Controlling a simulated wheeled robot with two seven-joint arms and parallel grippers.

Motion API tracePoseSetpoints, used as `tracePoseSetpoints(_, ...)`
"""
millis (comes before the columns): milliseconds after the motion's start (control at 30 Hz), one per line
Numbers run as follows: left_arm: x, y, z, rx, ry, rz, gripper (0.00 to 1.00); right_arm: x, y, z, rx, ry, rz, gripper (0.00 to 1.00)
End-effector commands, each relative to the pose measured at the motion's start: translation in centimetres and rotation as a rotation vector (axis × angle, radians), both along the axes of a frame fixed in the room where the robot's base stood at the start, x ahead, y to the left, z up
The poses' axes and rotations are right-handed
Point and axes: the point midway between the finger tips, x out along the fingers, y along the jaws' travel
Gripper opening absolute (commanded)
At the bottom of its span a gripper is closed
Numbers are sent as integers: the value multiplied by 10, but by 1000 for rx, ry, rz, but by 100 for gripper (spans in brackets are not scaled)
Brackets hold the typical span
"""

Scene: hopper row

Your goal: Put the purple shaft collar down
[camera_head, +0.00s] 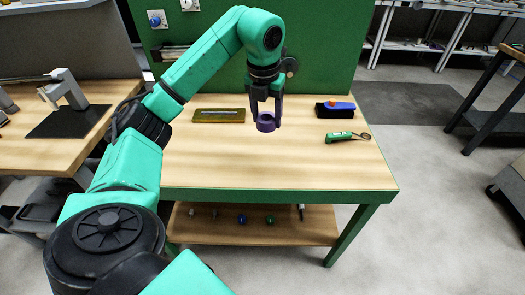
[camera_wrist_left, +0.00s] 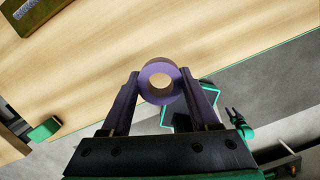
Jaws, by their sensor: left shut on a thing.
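The purple shaft collar (camera_head: 265,123) is a short ring with a round hole. My left gripper (camera_head: 266,117) is shut on it, with one finger on each side. In the left wrist view the collar (camera_wrist_left: 160,81) sits between the fingertips of the left gripper (camera_wrist_left: 160,88), and pale wood shows through its hole. The collar appears to be held above the wooden tabletop (camera_head: 230,165); the exact gap is hard to tell.
A yellowish tray (camera_head: 218,116) lies left of the gripper. The front middle of the tabletop is clear. A green panel (camera_head: 330,50) stands behind.

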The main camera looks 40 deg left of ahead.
Motion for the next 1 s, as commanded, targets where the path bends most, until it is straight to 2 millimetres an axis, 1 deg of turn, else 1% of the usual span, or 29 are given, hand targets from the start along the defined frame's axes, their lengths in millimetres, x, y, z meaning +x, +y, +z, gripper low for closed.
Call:
tracePoseSetpoints(33, -2, 1, -19, 2, 6, 2, 0, -5, 0, -4, -1, 8, 0, 50)
tracePoseSetpoints(67, -2, 1, -28, 3, 6, 3, 0, -9, 0, -4, -1, 14, 0, 50)
tracePoseSetpoints(100, -2, 1, -41, 2, 6, 2, 0, -15, -1, -5, -1, 22, 0, 50)
tracePoseSetpoints(200, -2, 1, -73, 2, 6, 2, 0, -24, -1, -4, -3, 36, 0, 50)
tracePoseSetpoints(300, -1, 1, -95, 1, 0, 0, 0, -23, -1, -4, -3, 35, 0, 50)
tracePoseSetpoints(367, -1, 0, -103, 0, 0, 1, 0, -20, -1, -3, -2, 30, 0, 50)
tracePoseSetpoints(533, -1, 1, -135, 0, 2, 1, 0, -11, -1, 0, -2, 16, 1, 50)
tracePoseSetpoints(600, -1, 1, -145, 1, 0, 1, 0, -11, -1, 1, -2, 16, 1, 50)
tracePoseSetpoints(633, -1, 1, -147, 0, -2, 1, 0, -11, -1, 1, -2, 16, 1, 50)
tracePoseSetpoints(867, 0, 0, -149, 0, -3, 1, 0, -11, -1, 0, -2, 16, 1, 50)
tracePoseSetpoints(900, 0, 0, -150, 1, -3, 1, 65, -11, -1, -1, -3, 16, 1, 50)
tracePoseSetpoints(967, 0, 0, -149, 1, -3, 1, 88, -11, -1, 0, -2, 17, 1, 50)
tracePoseSetpoints(1000, 0, 0, -149, 1, -3, 1, 92, -11, -1, 0, -3, 17, 1, 50)
